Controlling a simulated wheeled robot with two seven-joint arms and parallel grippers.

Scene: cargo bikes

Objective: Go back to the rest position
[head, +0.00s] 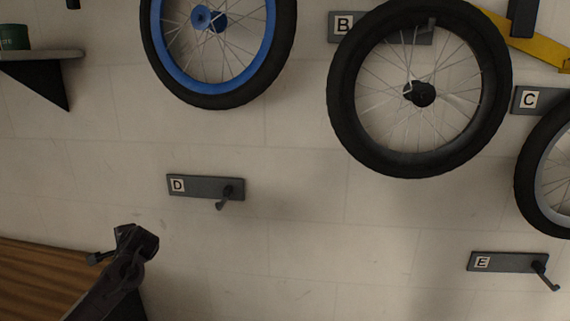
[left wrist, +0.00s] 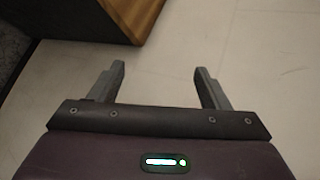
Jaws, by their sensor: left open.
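My left gripper (left wrist: 160,82) is open and empty in the left wrist view, its two grey fingers apart over bare pale floor or wall. In the head view my left arm comes in at the lower left, and the gripper end (head: 103,257) is near the wooden surface, apart from the wall hooks. My right gripper does not show in either view.
A wooden surface (head: 35,278) lies at the lower left; a wooden edge (left wrist: 135,15) shows in the left wrist view. Wheels hang above: blue-rimmed (head: 215,95), black (head: 345,105) and grey-rimmed (head: 530,190). Hook plates D (head: 205,187) and E (head: 505,262) are empty. A shelf (head: 45,55) is upper left.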

